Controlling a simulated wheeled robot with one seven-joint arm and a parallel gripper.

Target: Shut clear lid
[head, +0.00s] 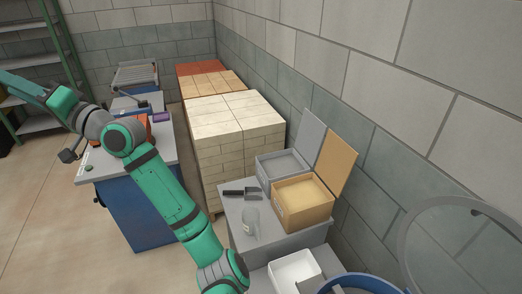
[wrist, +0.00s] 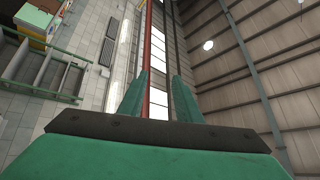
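A large round clear lid (head: 462,245) with a grey rim stands raised and tilted at the lower right of the head view, partly cut off by the frame. The wall shows through it. A blue round rim (head: 360,284) lies just to its left at the bottom edge; whether the lid joins it cannot be told. My gripper (wrist: 160,86) shows in the wrist view with its two fingers apart and nothing between them. My arm reaches to the upper left in the head view, far from the lid.
A grey bench holds a clear jug (head: 251,222), a dark-handled tool (head: 240,192), a tan box (head: 303,205) and a grey box (head: 284,165), both with lids up. A white tray (head: 293,270) lies nearer. Stacked bricks (head: 235,150) and a block wall stand behind.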

